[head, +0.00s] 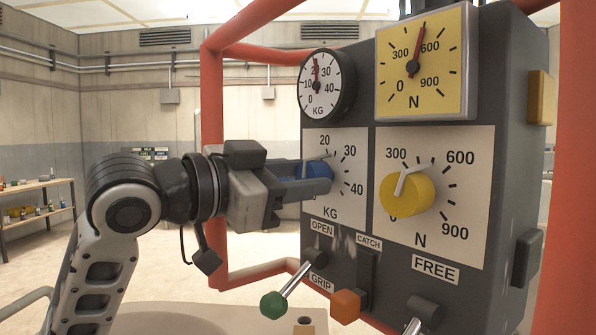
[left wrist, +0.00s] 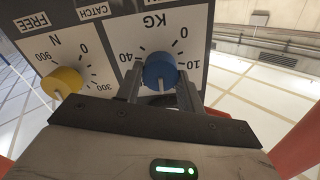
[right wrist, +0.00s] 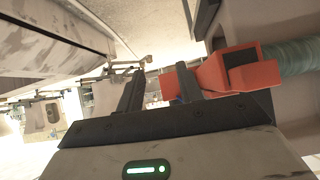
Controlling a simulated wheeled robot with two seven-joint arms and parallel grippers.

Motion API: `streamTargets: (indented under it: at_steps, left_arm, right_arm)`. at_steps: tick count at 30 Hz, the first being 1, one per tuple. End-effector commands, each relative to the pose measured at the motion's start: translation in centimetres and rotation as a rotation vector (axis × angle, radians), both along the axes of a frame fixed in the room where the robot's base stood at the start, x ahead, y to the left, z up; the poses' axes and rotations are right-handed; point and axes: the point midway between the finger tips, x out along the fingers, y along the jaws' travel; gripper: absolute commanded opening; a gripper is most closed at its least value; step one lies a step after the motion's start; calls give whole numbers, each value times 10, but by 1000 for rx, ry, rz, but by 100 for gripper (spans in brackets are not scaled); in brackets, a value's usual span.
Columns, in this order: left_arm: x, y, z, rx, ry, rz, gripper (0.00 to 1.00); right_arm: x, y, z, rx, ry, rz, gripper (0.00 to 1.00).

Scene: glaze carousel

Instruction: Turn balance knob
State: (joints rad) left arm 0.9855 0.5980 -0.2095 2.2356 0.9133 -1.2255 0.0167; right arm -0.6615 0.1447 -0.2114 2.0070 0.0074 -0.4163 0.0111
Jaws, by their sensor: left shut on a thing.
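The blue knob (head: 313,172) sits on a white KG dial plate (head: 350,205) on a dark grey panel. My left gripper (head: 308,184) is shut on it, one finger on each side, and hides part of its scale in the head view. In the left wrist view the blue knob (left wrist: 160,68) lies between the fingertips, its pale pointer towards the gripper. In the head view the pointer lies towards the upper right, around 20 to 30. My right gripper (right wrist: 160,85) shows only in the right wrist view, fingers apart, with an orange part (right wrist: 215,72) near its tips.
The round KG gauge (head: 320,85) above has its needle near 20. A yellow N gauge (head: 420,65) reads between 300 and 600. A yellow knob (head: 405,195) is right of the blue one. OPEN/GRIP (head: 285,290), CATCH (head: 347,300) and FREE (head: 418,318) controls sit below. Red bars (head: 212,150) frame the panel.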

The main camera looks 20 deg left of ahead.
Motion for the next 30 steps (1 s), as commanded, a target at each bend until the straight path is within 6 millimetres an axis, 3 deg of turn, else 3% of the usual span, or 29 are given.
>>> streamTargets:
  at_steps: [12, 27, 28, 30]
  left_arm:
    - [-1, 0, 1, 155, -109, -1, 15]
    - [-1, -1, 0, 172, -123, -1, 15]
    - [-1, -1, 0, 172, -123, -1, 43]
    - [-1, -1, 0, 172, -122, -1, 59]
  right_arm:
    - [2, -3, 5, -6, -6, -5, 36]
    - [3, -3, 5, -2, -3, -9, 36]
    - [3, -3, 5, -2, -3, -9, 36]
    - [3, -2, 5, -2, -4, -9, 36]
